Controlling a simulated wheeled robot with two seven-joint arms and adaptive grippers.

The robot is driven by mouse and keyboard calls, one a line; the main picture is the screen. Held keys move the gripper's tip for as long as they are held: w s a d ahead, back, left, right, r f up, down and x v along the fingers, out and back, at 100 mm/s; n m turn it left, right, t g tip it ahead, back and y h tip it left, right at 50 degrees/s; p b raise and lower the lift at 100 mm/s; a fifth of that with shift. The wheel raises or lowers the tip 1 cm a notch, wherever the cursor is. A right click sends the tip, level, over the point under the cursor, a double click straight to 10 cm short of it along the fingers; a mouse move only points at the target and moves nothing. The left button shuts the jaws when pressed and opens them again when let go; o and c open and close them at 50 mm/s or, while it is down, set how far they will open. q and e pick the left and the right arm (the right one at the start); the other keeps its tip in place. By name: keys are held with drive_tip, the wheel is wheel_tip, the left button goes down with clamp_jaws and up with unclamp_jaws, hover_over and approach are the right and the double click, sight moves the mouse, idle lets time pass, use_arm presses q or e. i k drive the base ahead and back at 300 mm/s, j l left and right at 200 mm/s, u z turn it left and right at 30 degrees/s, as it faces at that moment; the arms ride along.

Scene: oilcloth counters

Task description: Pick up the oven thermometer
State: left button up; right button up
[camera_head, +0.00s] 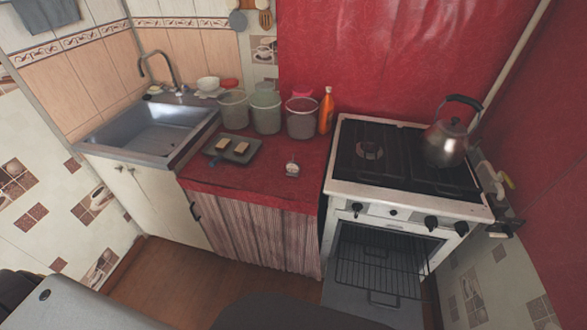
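The oven thermometer (292,169) is a small, pale, round-faced item. It stands on the red oilcloth counter (262,182), left of the stove and near the counter's front edge. Nothing touches it, and its face is too small to read. Neither of my grippers shows in the head view.
A dark tray (219,156) with two pale pieces lies left of the thermometer. Several buckets, including a grey one (302,122), and an orange bottle (326,112) stand behind. The white stove (340,188) holds a kettle (446,143). Its oven is open, with a rack (381,268) showing.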

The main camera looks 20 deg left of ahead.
sight(292, 168)
drive_tip(key=j+z, duration=0.35)
drive_tip(key=k+j+z, duration=0.1)
drive_tip(key=j+z, duration=0.2)
drive_tip(key=k+j+z, duration=0.1)
drive_tip(key=j+z, duration=0.25)
